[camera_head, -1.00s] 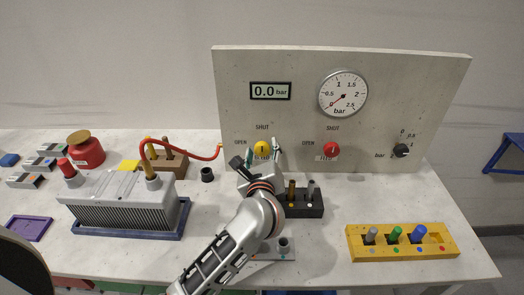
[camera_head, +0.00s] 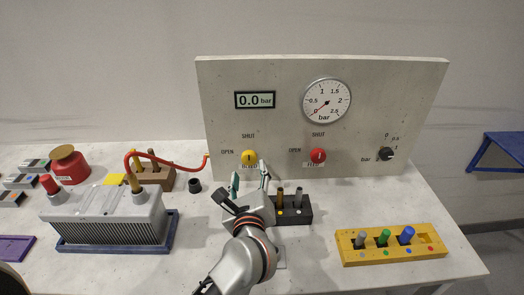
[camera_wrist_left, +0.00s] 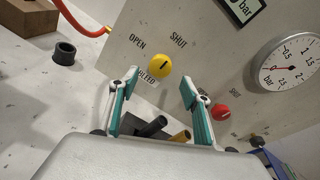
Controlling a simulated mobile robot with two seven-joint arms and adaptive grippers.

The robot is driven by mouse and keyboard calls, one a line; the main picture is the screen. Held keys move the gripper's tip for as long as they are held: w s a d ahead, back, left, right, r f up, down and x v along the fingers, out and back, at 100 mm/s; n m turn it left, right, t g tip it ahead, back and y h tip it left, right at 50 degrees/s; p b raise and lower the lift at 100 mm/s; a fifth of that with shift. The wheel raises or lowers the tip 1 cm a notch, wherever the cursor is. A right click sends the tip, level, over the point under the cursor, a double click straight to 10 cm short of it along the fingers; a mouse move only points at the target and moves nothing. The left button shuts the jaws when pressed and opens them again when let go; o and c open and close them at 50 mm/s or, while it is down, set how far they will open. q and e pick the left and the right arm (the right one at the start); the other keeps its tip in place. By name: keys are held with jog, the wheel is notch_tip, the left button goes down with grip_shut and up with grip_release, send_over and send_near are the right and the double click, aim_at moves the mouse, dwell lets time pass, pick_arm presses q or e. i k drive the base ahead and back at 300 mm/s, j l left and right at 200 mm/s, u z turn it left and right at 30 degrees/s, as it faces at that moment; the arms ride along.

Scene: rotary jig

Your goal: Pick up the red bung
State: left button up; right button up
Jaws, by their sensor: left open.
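The red bung (camera_head: 48,184) sits upright in the left port of the grey finned block (camera_head: 105,217) at the left of the table. My left gripper (camera_head: 249,176) is open and empty, in front of and a little below the yellow knob (camera_head: 249,157) on the upright panel, well to the right of the red bung. In the left wrist view its two green-padded fingers (camera_wrist_left: 158,80) stand apart, with the yellow knob (camera_wrist_left: 160,64) beyond them and clear of both. The red bung is not in the left wrist view. My right gripper is not in view.
A red hose (camera_head: 165,160) loops from the brown block (camera_head: 152,180) to the panel (camera_head: 330,75). A black holder (camera_head: 296,213) with two pegs stands right beside my left gripper. A yellow rack (camera_head: 390,252) holds grey, green and blue bungs. A red canister (camera_head: 69,170) stands behind the red bung.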

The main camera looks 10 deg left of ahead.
aim_at(47, 181)
jog(key=k+l, duration=0.2)
jog(key=k, duration=0.3)
jog(key=k+l, duration=0.2)
jog(key=k, duration=0.25)
